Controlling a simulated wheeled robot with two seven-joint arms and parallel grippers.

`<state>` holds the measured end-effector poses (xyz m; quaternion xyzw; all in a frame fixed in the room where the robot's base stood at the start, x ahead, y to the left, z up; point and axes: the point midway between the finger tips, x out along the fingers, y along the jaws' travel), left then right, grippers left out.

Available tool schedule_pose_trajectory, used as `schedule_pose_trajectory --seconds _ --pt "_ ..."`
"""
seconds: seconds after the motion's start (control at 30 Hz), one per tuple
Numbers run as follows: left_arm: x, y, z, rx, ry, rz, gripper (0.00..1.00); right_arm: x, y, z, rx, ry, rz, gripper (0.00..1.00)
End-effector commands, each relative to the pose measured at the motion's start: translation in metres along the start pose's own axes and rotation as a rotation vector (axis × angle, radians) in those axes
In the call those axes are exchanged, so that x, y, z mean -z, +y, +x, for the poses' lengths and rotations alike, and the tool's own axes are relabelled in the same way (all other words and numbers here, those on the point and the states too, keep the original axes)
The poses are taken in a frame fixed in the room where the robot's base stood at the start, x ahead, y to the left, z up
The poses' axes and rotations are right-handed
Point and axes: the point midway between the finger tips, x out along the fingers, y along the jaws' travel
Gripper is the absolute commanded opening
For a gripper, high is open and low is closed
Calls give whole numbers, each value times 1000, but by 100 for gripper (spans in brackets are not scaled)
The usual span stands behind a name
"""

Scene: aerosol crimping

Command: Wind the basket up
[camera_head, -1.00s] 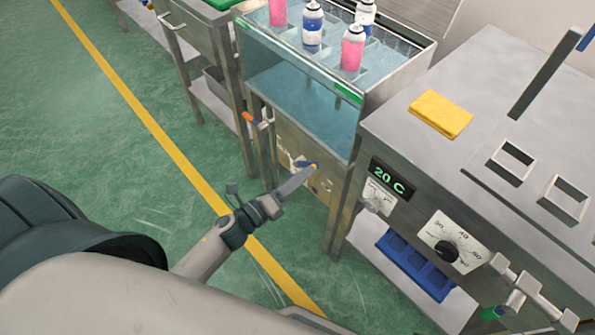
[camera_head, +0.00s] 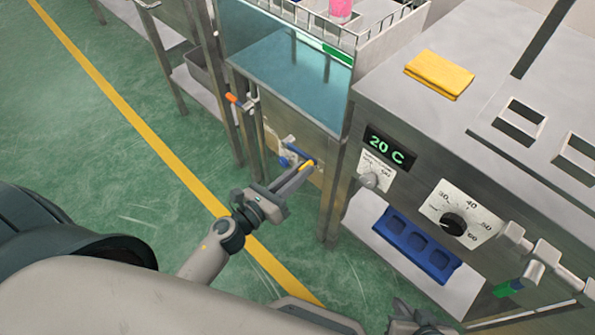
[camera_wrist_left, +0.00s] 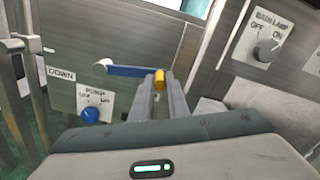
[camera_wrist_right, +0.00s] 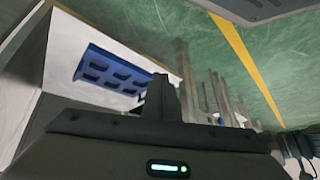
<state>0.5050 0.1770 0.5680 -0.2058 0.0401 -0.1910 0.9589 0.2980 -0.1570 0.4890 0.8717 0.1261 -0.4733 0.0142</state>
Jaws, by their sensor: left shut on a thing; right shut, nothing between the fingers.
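My left gripper (camera_head: 304,172) is shut on the yellow knob (camera_head: 308,165) of a crank on the front panel of the bath. The left wrist view shows the crank's blue arm (camera_wrist_left: 135,71) running almost level from its pivot on the left to the yellow knob (camera_wrist_left: 160,78) between the fingers. The wire basket (camera_head: 390,38) stands partly above the bath's rim, with a pink can (camera_head: 341,9) in it; the picture's top edge cuts it off. My right gripper (camera_wrist_right: 163,88) is shut and empty near the blue tray.
A blue pump knob (camera_wrist_left: 91,114) sits below left of the crank, by a DOWN label (camera_wrist_left: 61,75). Right of the bath stands a steel bench with a 20 C display (camera_head: 387,148), dials and a yellow cloth (camera_head: 438,74). A blue tray (camera_head: 417,245) lies below it.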

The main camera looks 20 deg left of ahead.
Motion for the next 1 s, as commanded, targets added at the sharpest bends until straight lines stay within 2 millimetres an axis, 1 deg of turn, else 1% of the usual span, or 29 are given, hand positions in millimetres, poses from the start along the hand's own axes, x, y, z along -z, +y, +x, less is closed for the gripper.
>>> schedule_pose_trajectory --seconds 0.03,0.2,0.43,0.83,0.87,0.9,0.93,1.0 --pt "11 1 -1 3 5 30 0 1 -5 5 13 30 1 0" --pt "19 4 -1 3 7 40 0 12 -16 6 44 107 6 0" --pt "22 6 -2 1 8 37 0 20 -23 6 63 154 11 0" --pt "22 6 -2 0 9 36 0 21 -23 5 64 159 12 0" --pt "22 6 -2 0 9 36 22 21 -23 5 64 158 12 0" --pt "22 6 -2 -1 8 36 31 21 -23 5 64 158 12 0" --pt "22 6 -2 -1 8 37 33 21 -23 5 64 158 12 0" --pt "21 7 -1 -1 6 37 33 21 -23 5 64 158 12 0"
